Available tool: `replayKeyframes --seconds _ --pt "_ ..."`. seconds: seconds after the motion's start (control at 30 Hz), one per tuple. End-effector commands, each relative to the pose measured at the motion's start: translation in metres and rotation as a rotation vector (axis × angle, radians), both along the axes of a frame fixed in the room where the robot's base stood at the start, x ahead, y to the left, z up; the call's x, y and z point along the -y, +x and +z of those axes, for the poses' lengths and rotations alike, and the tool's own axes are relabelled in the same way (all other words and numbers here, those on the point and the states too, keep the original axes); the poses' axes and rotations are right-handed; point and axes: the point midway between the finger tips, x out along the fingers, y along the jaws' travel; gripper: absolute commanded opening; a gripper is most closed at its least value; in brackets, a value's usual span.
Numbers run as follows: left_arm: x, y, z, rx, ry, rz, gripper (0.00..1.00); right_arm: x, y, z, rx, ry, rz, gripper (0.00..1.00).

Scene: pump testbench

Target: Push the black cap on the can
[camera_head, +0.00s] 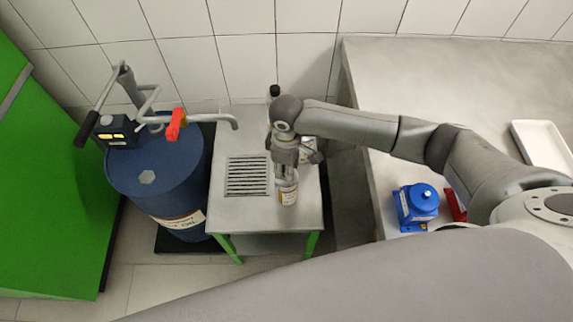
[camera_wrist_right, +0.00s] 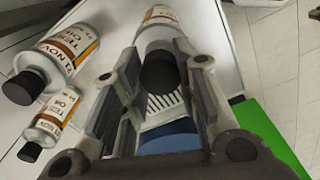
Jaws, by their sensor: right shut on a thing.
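A white can (camera_head: 288,194) with an orange-banded label stands upright at the front right of the small grey table. My right gripper (camera_head: 287,172) points down right above it. In the wrist view, the black cap (camera_wrist_right: 160,72) is between the fingers of my right gripper (camera_wrist_right: 157,75), which look shut on it. The can (camera_wrist_right: 158,25) shows directly beyond the cap. I cannot tell whether the cap is fully seated on the can. My left gripper is not in view.
Two other labelled bottles with black caps (camera_wrist_right: 62,50) (camera_wrist_right: 52,120) are close by. The small table (camera_head: 235,212) has a slotted drain (camera_head: 246,176). A blue drum (camera_head: 150,178) with a pump stands left. A blue device (camera_head: 418,203) sits on the right bench.

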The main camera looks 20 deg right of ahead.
Motion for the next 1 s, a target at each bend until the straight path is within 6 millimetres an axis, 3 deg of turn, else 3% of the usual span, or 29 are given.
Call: replayKeyframes --seconds 1.0 --pt "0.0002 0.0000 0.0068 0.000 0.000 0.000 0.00 -0.0005 0.0000 -0.0040 0.000 0.000 0.001 0.18"
